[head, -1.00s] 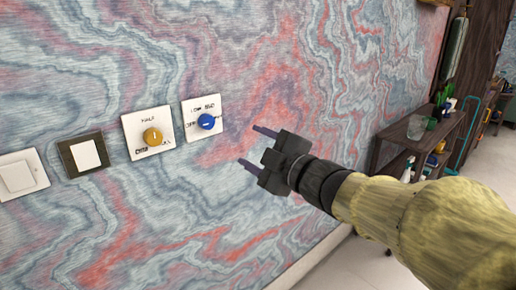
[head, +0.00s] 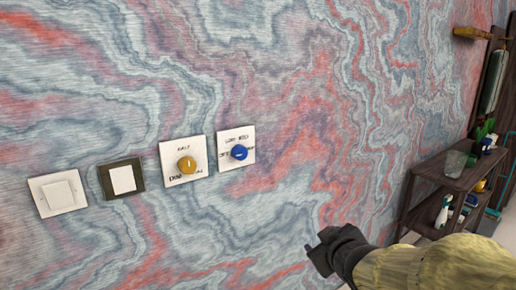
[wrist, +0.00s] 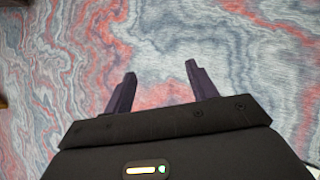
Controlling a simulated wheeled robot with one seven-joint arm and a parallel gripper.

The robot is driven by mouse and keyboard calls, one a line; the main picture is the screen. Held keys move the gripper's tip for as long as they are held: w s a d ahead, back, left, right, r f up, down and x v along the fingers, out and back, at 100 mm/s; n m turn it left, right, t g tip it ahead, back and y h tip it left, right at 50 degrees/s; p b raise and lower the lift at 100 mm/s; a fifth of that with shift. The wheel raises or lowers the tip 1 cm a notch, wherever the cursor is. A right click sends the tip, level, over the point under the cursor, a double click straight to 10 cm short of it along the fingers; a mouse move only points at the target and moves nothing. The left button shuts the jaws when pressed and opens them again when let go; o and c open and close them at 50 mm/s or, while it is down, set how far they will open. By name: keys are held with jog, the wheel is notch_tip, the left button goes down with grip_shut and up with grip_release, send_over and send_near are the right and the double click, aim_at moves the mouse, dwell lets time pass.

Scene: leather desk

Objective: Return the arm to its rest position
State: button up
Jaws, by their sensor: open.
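My gripper (wrist: 160,82) shows in the wrist view with its two dark fingers spread apart and nothing between them. It faces the marbled wall (wrist: 165,40). In the head view my gripper (head: 313,248) is low and right of centre, at the end of my yellowish arm (head: 430,265). Its fingers are hardly visible there. It is apart from the wall plates, below and to the right of them.
On the wall are a white switch (head: 58,192), a dark-framed switch (head: 121,179), a yellow knob (head: 187,165) and a blue knob (head: 239,152). A dark shelf (head: 440,170) with a glass and bottles stands at the right. The wall between is bare.

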jog(key=s+f+m+g+h, duration=0.1)
jog(key=s+f+m+g, duration=0.7)
jog(key=s+f, duration=0.6)
notch_tip(320, 180, up, 21)
jog(key=g+p, duration=0.1)
jog(key=p, duration=2.1)
jog(key=shift+n+g, duration=0.3)
jog(key=shift+n, duration=0.1)
jog(key=shift+f, duration=0.15)
